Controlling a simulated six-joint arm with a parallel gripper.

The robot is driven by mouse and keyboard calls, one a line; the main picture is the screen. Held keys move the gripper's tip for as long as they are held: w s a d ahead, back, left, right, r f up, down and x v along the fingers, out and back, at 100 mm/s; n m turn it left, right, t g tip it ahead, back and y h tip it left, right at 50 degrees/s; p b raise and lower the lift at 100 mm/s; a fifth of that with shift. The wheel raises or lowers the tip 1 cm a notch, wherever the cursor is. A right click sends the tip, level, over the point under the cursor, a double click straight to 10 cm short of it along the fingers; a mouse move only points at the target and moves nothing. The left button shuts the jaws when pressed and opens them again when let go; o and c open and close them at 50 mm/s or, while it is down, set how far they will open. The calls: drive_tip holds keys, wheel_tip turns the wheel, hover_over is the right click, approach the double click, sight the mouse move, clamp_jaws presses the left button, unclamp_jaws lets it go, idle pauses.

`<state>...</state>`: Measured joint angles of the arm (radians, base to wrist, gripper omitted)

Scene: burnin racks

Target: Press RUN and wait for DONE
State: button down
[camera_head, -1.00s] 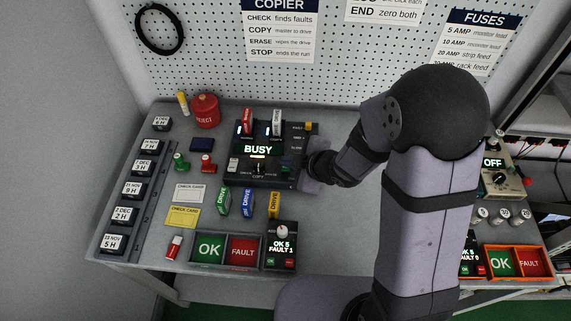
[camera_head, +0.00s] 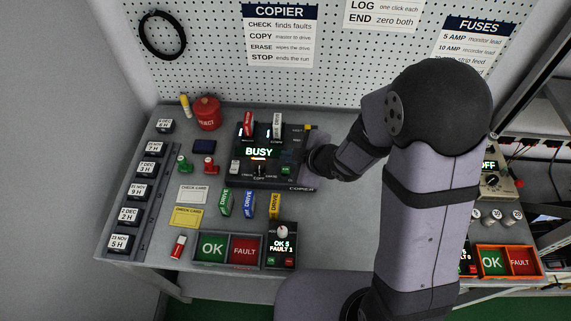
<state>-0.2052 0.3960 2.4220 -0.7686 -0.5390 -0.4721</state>
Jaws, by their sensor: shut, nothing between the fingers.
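The copier (camera_head: 244,176) is a dark box on the bench with a lit screen (camera_head: 259,152) reading BUSY. A red drive (camera_head: 249,123) and a white drive (camera_head: 277,125) stand upright in its top. A small green button (camera_head: 286,169) sits at its front right; its lettering is too small to read. A selector knob (camera_head: 259,169) sits above the word COPY. My gripper (camera_head: 312,163) is shut and empty beside the copier's right edge, apart from the green button. Its fingertips are mostly hidden by the wrist.
Green, blue and yellow drives (camera_head: 249,205) lie in front of the copier. A dated rack (camera_head: 146,211) runs along the left. A red tin (camera_head: 207,114) stands at back left.

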drive_tip(key=shift+r+p, duration=0.55)
drive_tip(key=shift+r, duration=0.35)
drive_tip(key=shift+f, duration=0.1)
